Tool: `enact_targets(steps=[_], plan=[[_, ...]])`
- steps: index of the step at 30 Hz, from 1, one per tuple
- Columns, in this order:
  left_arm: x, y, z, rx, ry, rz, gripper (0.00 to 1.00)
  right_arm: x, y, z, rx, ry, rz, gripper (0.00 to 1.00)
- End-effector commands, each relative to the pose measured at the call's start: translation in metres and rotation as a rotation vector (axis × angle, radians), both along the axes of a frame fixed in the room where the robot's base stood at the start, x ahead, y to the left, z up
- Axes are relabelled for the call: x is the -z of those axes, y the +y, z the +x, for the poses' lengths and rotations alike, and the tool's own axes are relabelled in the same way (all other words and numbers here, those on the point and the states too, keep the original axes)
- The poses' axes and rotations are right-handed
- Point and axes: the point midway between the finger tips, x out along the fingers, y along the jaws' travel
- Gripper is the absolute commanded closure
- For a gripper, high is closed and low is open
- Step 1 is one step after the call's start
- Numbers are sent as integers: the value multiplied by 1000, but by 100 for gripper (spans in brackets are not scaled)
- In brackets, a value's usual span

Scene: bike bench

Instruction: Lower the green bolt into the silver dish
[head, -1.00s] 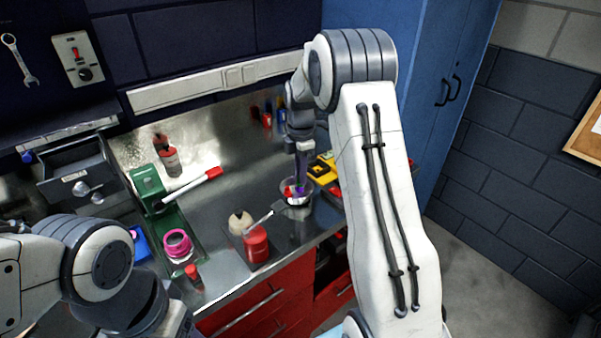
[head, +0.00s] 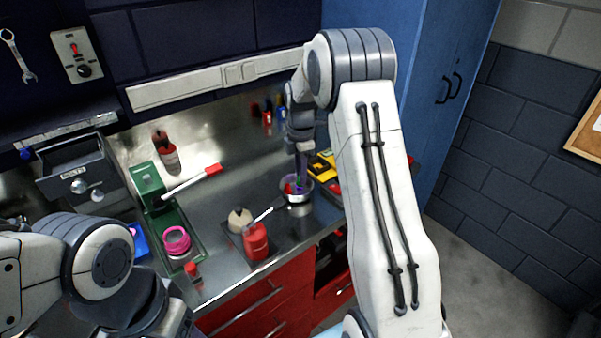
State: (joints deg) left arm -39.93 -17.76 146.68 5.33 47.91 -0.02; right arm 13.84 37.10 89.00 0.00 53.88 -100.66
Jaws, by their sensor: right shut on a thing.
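The silver dish (head: 299,198) stands on the metal bench top, left of my right forearm. Small red and purple things show in it. My right gripper (head: 300,186) points down into the dish, its tips at or just below the rim. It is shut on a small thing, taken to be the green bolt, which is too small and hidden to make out. My left arm shows at the lower left, but its gripper is out of view.
A dark tray holds a red bottle (head: 256,242) and a cream-topped container (head: 240,219) in front of the dish. A red-tipped brush or marker (head: 195,180) lies by a green stand (head: 149,184). A yellow-black item (head: 321,166) sits behind the dish.

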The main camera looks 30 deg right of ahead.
Motion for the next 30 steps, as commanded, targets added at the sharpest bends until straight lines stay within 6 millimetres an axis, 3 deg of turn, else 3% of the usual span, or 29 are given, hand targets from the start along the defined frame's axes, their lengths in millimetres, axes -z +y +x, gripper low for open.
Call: enact_targets(steps=[30], plan=[[9,0,0,0,0,0,35,16,0,0,0,1,0,100]])
